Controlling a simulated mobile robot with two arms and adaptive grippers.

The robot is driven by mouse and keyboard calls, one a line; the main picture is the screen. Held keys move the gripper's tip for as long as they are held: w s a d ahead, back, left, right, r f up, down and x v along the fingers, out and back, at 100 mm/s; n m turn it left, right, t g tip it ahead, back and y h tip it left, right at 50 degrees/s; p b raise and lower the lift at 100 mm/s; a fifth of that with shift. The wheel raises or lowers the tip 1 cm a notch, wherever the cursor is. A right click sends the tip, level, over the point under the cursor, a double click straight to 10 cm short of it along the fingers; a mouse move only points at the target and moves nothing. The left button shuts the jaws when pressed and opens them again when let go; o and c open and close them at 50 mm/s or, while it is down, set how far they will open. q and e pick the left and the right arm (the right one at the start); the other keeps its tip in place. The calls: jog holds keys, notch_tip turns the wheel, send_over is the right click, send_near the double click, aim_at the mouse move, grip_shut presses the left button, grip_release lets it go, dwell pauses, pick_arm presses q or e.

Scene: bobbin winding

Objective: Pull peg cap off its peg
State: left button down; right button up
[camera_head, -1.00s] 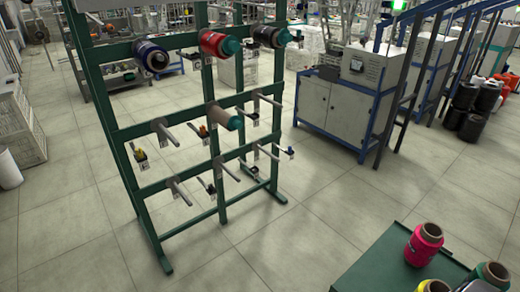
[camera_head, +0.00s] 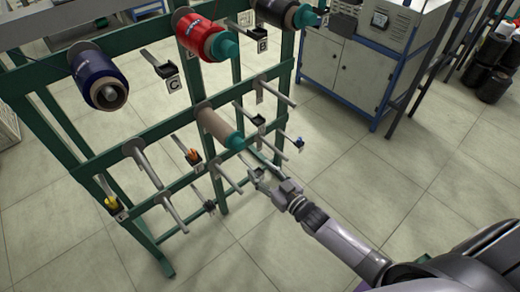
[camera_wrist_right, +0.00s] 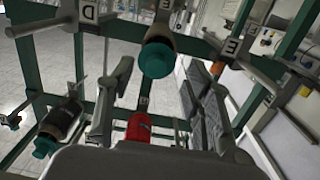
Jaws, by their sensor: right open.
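A tan bobbin (camera_head: 216,128) sits on a middle-row peg of the green rack, with a teal peg cap (camera_head: 237,142) at its front end. My right gripper (camera_head: 262,178) is just below and to the right of that cap, apart from it. In the right wrist view the teal cap (camera_wrist_right: 156,60) faces me between the open fingers (camera_wrist_right: 160,100), beyond their tips, with nothing held. A red bobbin (camera_head: 203,38) with a teal cap (camera_head: 225,45) and a black bobbin (camera_head: 280,12) with a teal cap hang on the top row. My left gripper is out of view.
A dark blue bobbin (camera_head: 98,80) hangs at the rack's upper left. Bare pegs (camera_head: 150,165) stick out around the tan bobbin, some close to my right gripper. A grey cabinet (camera_head: 345,70) stands behind on the right. The floor (camera_head: 440,170) in front is clear.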

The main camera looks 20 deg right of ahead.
aim_at(241, 147)
jog(key=shift+t+y, duration=0.3)
jog(key=w+a+r+b, duration=0.1)
jog(key=w, duration=0.1)
jog(key=w+a+r+b, duration=0.1)
jog(key=w, duration=0.2)
jog(key=w+a+r+b, duration=0.1)
jog(key=w, duration=0.2)
jog(key=shift+w+a+b, duration=0.25)
jog(key=shift+w+b, duration=0.25)
jog(key=shift+w, duration=0.2)
grip_shut()
jog(key=shift+r, duration=0.1)
jog(key=shift+s, duration=0.15)
jog(key=shift+s+d+p, duration=0.1)
jog(key=shift+s+p, duration=0.05)
jog(key=shift+p, duration=0.15)
jog(key=shift+p+v, duration=1.3)
jog(key=shift+v, duration=1.4)
